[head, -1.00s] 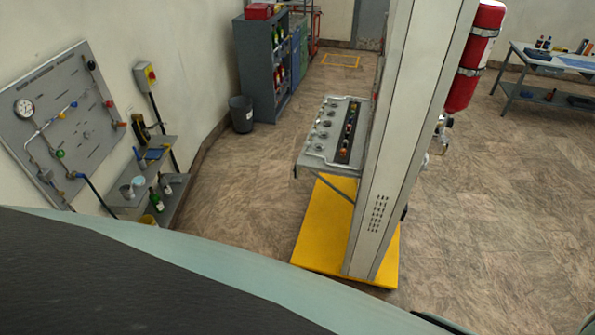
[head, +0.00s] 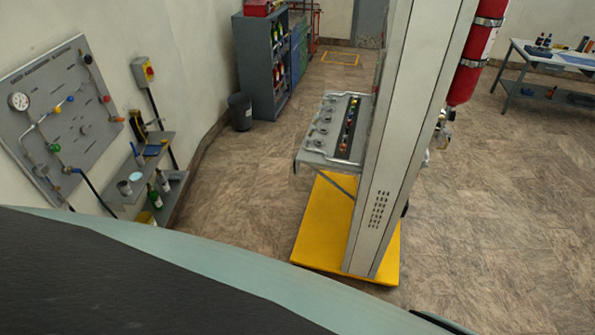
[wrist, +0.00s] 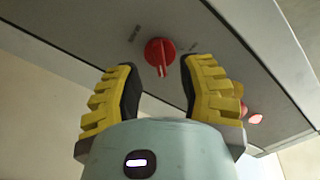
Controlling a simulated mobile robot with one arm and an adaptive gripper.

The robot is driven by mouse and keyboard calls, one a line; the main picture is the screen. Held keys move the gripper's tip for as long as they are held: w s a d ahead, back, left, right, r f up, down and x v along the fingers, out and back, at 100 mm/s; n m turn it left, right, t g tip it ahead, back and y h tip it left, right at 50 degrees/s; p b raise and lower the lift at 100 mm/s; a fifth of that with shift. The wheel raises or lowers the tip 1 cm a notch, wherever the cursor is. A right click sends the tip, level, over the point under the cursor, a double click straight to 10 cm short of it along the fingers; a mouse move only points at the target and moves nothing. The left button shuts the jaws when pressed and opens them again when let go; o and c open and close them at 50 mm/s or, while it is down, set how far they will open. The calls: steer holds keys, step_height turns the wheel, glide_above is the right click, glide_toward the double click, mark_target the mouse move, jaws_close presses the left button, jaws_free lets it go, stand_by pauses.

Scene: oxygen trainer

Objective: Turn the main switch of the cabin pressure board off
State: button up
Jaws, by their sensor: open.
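A red rotary switch (wrist: 160,52) sits on the underside-looking face of a grey panel (wrist: 85,40) in the wrist view. Small dark lettering, too small to read, stands on both sides of it. My gripper (wrist: 158,72) is open, with one yellow-and-black finger to the left of the switch and one to the right. The fingers appear apart from the knob, with nothing held. The gripper is not seen in the head view. I cannot tell which board in the head view carries this red switch.
In the wrist view, a red round part (wrist: 254,117) sits right of the fingers. In the head view, a gauge board (head: 75,105) and a yellow-red switch box (head: 147,71) are on the left wall. A tall cabinet (head: 395,150) on a yellow base (head: 318,225) stands centre.

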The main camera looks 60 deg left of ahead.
steer(key=shift+x, duration=1.35)
steer(key=shift+o, duration=0.2)
steer(key=shift+w, duration=0.15)
jaws_close()
